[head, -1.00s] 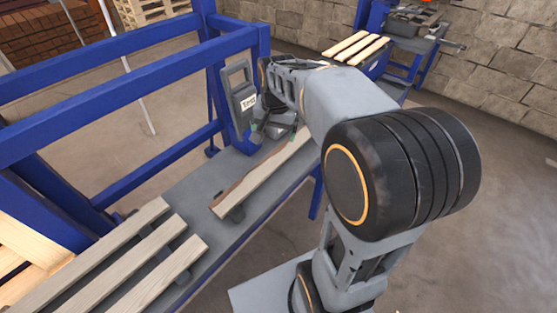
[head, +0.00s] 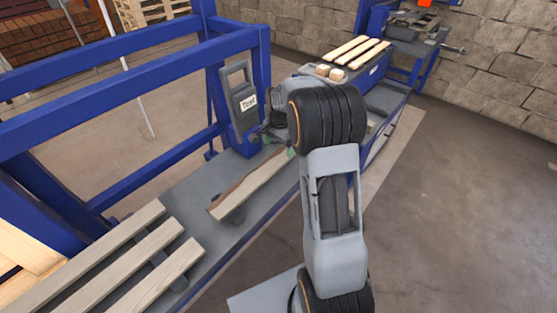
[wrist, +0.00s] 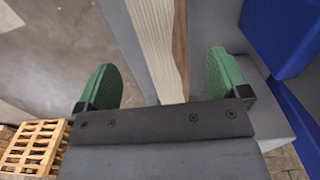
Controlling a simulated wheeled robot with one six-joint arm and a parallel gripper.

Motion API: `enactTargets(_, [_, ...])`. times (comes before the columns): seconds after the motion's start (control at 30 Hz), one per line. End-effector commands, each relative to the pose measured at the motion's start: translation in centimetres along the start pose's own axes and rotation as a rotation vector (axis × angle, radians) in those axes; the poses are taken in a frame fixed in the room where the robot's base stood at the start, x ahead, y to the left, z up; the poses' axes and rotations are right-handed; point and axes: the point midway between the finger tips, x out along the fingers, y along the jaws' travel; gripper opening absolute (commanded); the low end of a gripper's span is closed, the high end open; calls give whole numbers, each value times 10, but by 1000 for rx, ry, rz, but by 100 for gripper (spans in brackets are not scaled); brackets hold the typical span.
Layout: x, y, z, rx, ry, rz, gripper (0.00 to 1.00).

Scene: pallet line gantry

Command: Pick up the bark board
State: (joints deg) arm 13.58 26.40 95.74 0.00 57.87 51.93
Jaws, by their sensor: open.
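The bark board (head: 243,188) is a pale plank with a dark brown bark edge. It lies lengthwise along the grey bench, raised on a small dark support at its near end. In the wrist view the board (wrist: 155,42) runs between the green fingers, with its bark edge on the right side. My gripper (head: 279,146) is at the board's far end; its fingers (wrist: 163,75) are open, one on each side, with a gap on both sides. My arm hides part of the board's far end in the head view.
Several pale boards (head: 128,262) lie on the bench at lower left. A blue frame (head: 110,92) runs along the left, with a grey labelled box (head: 244,105) close beside my gripper. Small wooden blocks (head: 330,72) and slats (head: 357,50) lie beyond. Floor on the right is clear.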

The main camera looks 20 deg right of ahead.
Motion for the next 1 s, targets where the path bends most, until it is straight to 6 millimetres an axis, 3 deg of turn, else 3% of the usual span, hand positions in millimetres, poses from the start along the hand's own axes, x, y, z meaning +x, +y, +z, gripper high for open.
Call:
enactTargets(0.17, [9,0,1,-1,-1,2,94])
enactTargets(0.5, [50,-3,2,0,-1,2,94])
enactTargets(0.87, [57,-3,2,-1,0,0,94])
enactTargets(1.0, [56,-3,2,-1,0,0,80])
